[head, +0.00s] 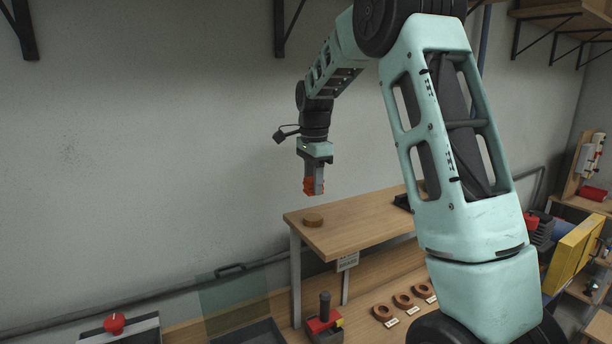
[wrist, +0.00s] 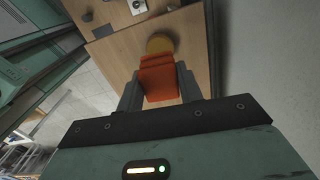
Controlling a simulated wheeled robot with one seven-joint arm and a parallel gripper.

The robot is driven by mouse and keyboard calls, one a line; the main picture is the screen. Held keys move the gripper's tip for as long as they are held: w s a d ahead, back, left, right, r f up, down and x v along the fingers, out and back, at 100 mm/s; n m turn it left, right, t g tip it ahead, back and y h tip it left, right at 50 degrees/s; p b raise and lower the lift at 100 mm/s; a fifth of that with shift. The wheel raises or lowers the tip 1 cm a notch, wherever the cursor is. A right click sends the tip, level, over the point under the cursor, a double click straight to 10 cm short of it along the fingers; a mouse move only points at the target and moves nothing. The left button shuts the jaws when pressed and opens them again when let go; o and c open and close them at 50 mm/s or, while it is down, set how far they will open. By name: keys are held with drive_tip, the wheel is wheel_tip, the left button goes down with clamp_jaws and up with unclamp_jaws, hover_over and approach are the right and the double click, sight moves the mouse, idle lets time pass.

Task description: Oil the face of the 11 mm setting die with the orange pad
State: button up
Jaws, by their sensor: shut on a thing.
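My gripper (head: 314,190) is shut on the orange pad (head: 308,185), and its fingers point down. In the wrist view the pad (wrist: 158,80) sits between the fingers. The pad is in the air above a raised wooden shelf (head: 370,208), apart from it. A round brown piece (head: 313,220) lies on that shelf below the pad; in the wrist view it shows as a tan disc (wrist: 160,43) just beyond the pad, partly covered by it. I cannot tell which piece is the 11 mm setting die.
Several copper-coloured rings (head: 402,300) with small labels, too small to read, lie on the lower bench. A red and black tool with an upright handle (head: 325,318) stands left of them. A red knob (head: 114,323) is at lower left. My arm hides the bench's right part.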

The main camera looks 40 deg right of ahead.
sight(313, 217)
drive_tip(key=shift+f+b, duration=2.25)
drive_tip(key=shift+f, duration=0.65)
drive_tip(key=shift+f, duration=0.65)
wheel_tip(313, 217, up, 7)
drive_tip(key=p, duration=0.5)
drive_tip(key=shift+r+p, duration=0.15)
drive_tip(key=shift+p, duration=0.25)
idle(0.7)
